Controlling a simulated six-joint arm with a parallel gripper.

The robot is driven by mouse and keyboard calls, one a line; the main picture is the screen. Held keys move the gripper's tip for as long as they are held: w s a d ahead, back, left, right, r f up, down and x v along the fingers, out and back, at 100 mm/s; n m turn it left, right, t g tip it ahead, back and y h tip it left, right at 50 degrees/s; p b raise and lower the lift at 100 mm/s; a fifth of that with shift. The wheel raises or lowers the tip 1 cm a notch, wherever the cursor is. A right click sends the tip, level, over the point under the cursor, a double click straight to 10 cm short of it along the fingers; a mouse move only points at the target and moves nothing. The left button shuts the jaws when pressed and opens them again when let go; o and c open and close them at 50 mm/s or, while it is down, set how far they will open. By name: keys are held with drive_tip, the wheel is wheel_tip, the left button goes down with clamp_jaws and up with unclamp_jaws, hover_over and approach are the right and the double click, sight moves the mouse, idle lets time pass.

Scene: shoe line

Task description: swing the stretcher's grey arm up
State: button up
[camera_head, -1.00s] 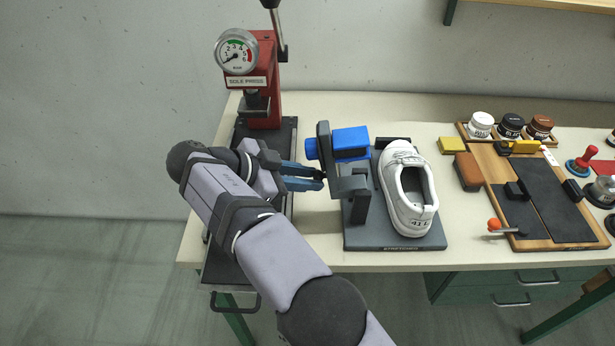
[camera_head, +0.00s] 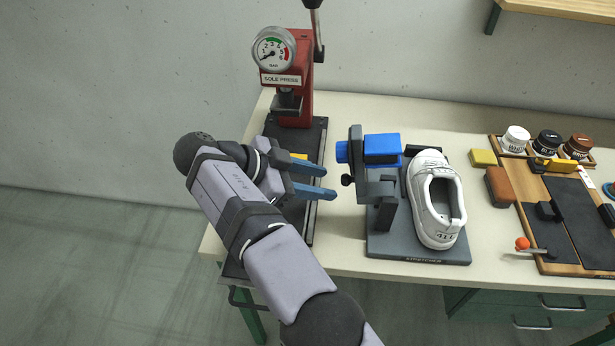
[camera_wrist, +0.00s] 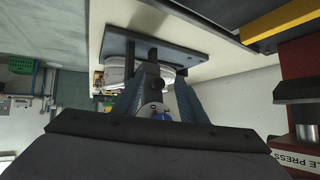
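The stretcher stands on its dark grey base plate (camera_head: 405,247) on the bench. Its grey arm (camera_head: 376,188) sits at the left side of the post (camera_head: 386,214), below a dark upright plate (camera_head: 356,150). A blue block (camera_head: 383,149) sits above the arm. A white shoe (camera_head: 433,226) lies on the base, toe away. My gripper (camera_head: 334,180) is open and empty, just left of the knob. In the wrist view the knob (camera_wrist: 158,83) shows between my blue-grey fingers; contact cannot be seen.
The red sole press (camera_head: 297,95) stands left of the stretcher, with its black bed (camera_head: 318,150) under my gripper. A yellow block (camera_head: 483,158), a brown block (camera_head: 498,187) and a wooden board (camera_head: 528,232) lie to the right. Jars stand at the back right.

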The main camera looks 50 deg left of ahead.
drive_tip(key=shift+p+v, duration=1)
drive_tip(key=shift+v, duration=0.55)
drive_tip(key=shift+d, duration=0.1)
